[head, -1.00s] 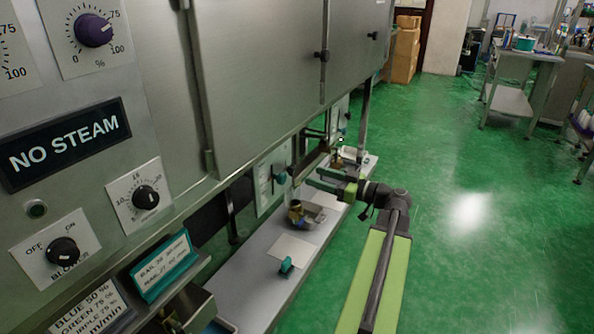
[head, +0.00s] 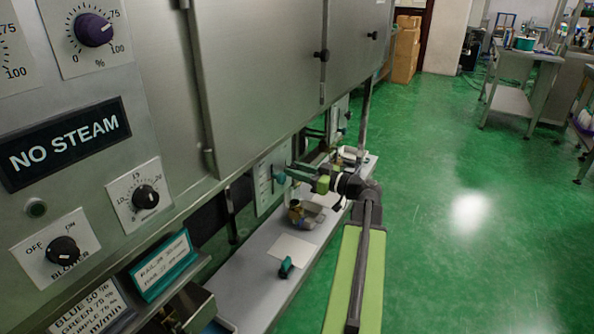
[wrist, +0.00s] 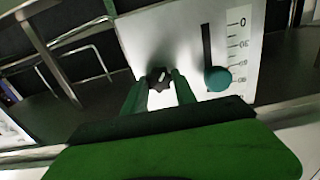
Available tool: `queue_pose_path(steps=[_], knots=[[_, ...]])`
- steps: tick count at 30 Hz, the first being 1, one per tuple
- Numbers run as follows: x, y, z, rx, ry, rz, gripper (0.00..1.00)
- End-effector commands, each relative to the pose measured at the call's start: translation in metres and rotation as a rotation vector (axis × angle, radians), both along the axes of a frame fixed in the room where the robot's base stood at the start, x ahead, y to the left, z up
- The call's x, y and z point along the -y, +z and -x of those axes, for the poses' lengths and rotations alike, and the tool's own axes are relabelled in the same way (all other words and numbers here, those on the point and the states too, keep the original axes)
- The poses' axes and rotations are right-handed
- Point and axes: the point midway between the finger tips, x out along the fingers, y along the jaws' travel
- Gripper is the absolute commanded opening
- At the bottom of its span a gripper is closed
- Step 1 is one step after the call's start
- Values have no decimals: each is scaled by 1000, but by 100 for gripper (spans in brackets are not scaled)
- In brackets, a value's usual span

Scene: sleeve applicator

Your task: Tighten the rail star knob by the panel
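The black star knob (wrist: 158,79) sits on a white scale panel in the wrist view, with a pale mark on its face. My gripper (wrist: 159,84) has one green finger on each side of the knob. The fingers are apart, and I cannot tell whether they touch it. A round teal knob (wrist: 218,78) stands to the right, at the lower end of a dark vertical slot beside the numbers. In the head view my gripper (head: 298,172) is at the white panel (head: 263,185) under the cabinet; the star knob is not clear there.
The cabinet (head: 255,80) overhangs the panel. Green floor (head: 440,260) is open to the right.

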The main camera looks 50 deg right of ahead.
Motion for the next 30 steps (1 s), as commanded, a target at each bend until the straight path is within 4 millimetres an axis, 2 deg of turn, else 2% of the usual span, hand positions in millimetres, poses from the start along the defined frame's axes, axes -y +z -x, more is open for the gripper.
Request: queue_pose_path(steps=[1, 5, 7, 17, 30], knots=[[0, 0, 0, 0, 0, 0, 17], [0, 0, 0, 0, 0, 0, 0], [7, 0, 0, 0, -2, 0, 0], [3, 0, 1, -13, -5, -55, 0], [4, 0, 1, -95, -5, -392, 0]])
